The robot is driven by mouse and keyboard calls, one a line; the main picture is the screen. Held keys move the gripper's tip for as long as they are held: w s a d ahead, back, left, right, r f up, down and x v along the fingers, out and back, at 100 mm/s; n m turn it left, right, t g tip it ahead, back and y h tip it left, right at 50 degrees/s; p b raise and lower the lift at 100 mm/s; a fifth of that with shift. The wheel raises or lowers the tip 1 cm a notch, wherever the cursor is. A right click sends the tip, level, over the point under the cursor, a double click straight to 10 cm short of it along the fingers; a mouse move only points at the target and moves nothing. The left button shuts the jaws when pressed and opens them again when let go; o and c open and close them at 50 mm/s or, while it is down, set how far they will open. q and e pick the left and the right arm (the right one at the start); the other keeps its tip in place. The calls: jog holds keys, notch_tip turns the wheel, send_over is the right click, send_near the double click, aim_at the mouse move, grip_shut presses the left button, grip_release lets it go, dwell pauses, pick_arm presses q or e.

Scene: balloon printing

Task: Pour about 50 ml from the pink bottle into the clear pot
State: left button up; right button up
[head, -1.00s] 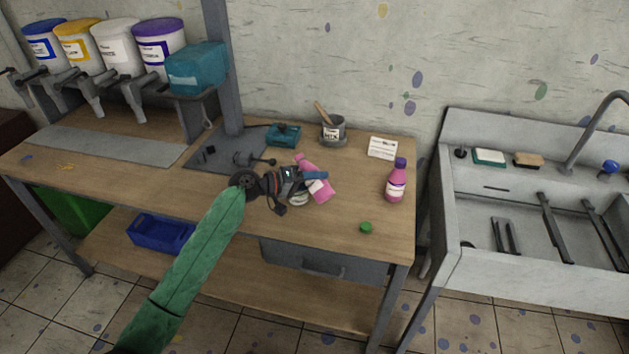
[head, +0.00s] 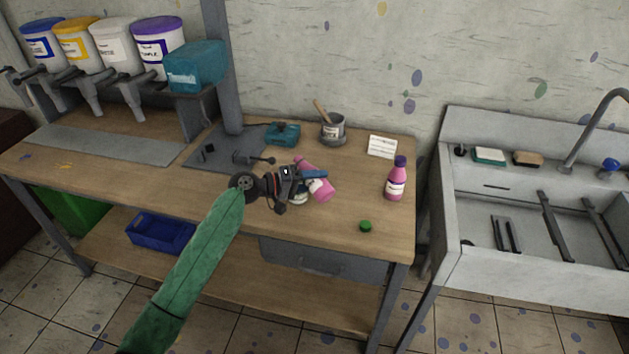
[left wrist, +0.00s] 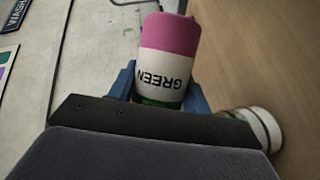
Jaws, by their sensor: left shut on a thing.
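My left gripper (head: 310,176) is shut on a tilted pink bottle (head: 322,190) above the table. In the left wrist view the bottle (left wrist: 172,35) sits between the blue fingers, and its white label reads GREEN upside down. The bottle's mouth cannot be made out. The clear pot (head: 300,202) is low beside the gripper, mostly hidden by it in the head view. Part of the pot (left wrist: 262,128) shows at the right of the left wrist view. I cannot tell whether liquid is flowing. My right gripper is not in view.
A second pink bottle (head: 397,180) with a purple cap stands upright to the right. A green cap (head: 366,226) lies near the front edge. A grey tin (head: 333,130) and a white card (head: 382,147) are at the back. A sink (head: 540,220) is at the right.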

pick_arm(q)
jog(key=shift+f+n+b, duration=0.4)
jog(key=shift+n+b, duration=0.05)
jog(key=shift+n, duration=0.25)
dwell(0.5)
jog(key=shift+r+m, duration=0.3)
jog(key=shift+m, duration=0.2)
jog(key=shift+f+n+b, duration=0.3)
jog(key=shift+n+b, duration=0.2)
jog(key=shift+f+h, duration=0.1)
jog(key=shift+h, duration=0.3)
dwell(0.3)
